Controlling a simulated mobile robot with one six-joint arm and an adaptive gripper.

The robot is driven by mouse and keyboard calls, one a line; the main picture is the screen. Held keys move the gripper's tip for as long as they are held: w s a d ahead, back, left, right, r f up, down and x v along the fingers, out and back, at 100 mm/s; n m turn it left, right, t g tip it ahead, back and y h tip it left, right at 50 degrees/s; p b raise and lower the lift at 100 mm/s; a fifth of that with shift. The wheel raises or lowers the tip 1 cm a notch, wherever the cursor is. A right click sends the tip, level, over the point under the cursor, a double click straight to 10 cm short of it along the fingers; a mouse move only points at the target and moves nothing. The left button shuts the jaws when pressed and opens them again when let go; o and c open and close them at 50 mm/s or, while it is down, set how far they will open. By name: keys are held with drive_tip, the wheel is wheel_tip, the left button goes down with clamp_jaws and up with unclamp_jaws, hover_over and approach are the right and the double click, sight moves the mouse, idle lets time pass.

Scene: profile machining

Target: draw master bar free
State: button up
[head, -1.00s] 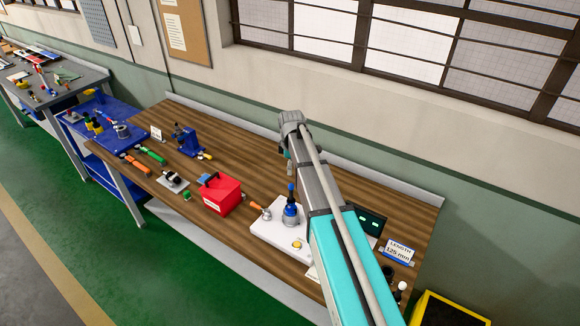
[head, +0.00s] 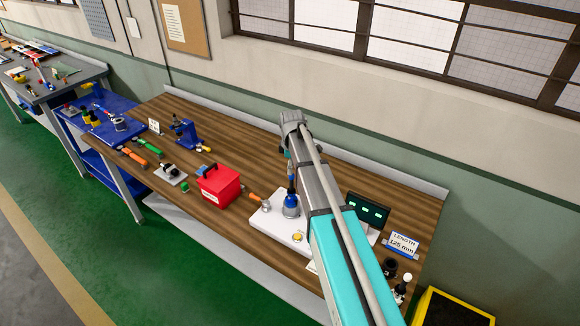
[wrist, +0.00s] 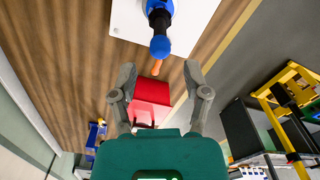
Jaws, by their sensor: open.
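A blue upright piece with a dark collar and a rounded blue top (head: 291,203) stands on a white plate (head: 262,226) on the wooden bench. In the wrist view the rounded blue knob (wrist: 160,47) lies just beyond my fingertips, centred between them, with the white plate (wrist: 196,14) behind it. I cannot tell for sure which thing is the master bar; this blue-topped piece may be it or hold it. My gripper (wrist: 160,73) is open and empty, its two fingers spread. In the head view my arm hides much of the plate's right side, and the fingers are not clear.
A dark display (head: 368,209) with green readouts stands behind the plate, by a "LENGTH 125 mm" sign (head: 402,245). A yellow button (head: 298,238) is on the plate. An orange-handled tool (head: 257,199) and a red box (head: 218,187) lie left. A blue fixture (head: 185,132) stands farther left.

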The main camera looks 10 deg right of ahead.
sight(292, 190)
drive_tip(key=shift+f+b, duration=4)
drive_tip(key=shift+f, duration=0.3)
clamp_jaws()
